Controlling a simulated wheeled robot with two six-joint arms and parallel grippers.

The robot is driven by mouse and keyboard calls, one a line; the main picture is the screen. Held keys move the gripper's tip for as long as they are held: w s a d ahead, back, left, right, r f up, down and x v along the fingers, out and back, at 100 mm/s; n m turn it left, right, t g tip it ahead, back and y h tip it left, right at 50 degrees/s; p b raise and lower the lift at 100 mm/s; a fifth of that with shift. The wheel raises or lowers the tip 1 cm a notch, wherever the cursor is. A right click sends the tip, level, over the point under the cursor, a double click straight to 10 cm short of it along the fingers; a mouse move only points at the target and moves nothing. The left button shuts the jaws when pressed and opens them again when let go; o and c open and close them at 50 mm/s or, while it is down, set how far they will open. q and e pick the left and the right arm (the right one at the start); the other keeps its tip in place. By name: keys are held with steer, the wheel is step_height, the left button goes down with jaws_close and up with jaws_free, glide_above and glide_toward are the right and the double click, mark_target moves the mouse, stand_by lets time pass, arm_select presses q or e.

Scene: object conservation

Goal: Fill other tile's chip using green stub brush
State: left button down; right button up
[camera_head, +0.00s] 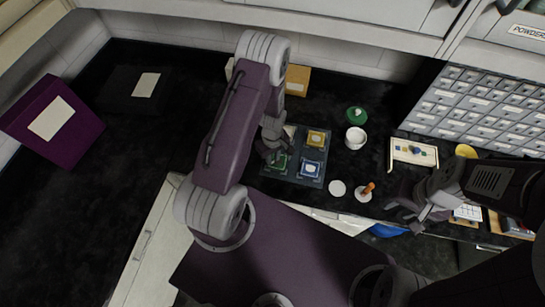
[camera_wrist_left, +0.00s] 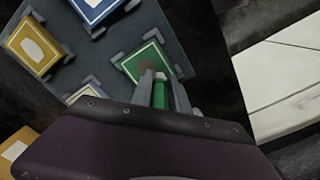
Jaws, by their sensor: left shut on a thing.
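My left gripper (camera_head: 272,152) is shut on the green stub brush (camera_wrist_left: 160,93), with its tip over the green tile (camera_wrist_left: 133,62). A brownish spot shows on that tile by the tip; contact cannot be told. The green tile also shows in the head view (camera_head: 283,163), partly behind my gripper. A blue tile (camera_head: 309,168) and a yellow tile (camera_head: 316,138) sit on the same dark tray (camera_head: 301,182). Both also show in the left wrist view, blue (camera_wrist_left: 95,6) and yellow (camera_wrist_left: 33,46), with pale labels. My right gripper (camera_head: 415,212) looks open and empty at the right.
A white pot (camera_head: 356,139) and a green lid (camera_head: 357,115) stand right of the tray. White discs (camera_head: 337,188) lie at the front, one with an orange-handled tool (camera_head: 368,188). A drawer cabinet (camera_head: 480,105) stands right, a purple box (camera_head: 50,120) left.

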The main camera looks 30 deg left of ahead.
arm_select(q)
steer(key=shift+f, duration=0.25)
stand_by(0.5)
steer(key=shift+w+d+b, duration=0.25)
steer(key=shift+d+b, duration=0.05)
steer(key=shift+d, duration=0.7)
steer(key=shift+w+d+b, duration=0.2)
steer(key=shift+d+b, duration=0.1)
steer(key=shift+d, duration=0.7)
steer(key=shift+a, duration=0.1)
steer(key=shift+s+a, duration=0.25)
steer(key=shift+a, duration=0.7)
steer(key=shift+s+a, duration=0.25)
steer(key=shift+a, duration=0.65)
steer(key=shift+w+a, duration=0.2)
steer(key=shift+w, duration=0.35)
steer(key=shift+w+a, duration=0.15)
steer(key=shift+w, duration=0.35)
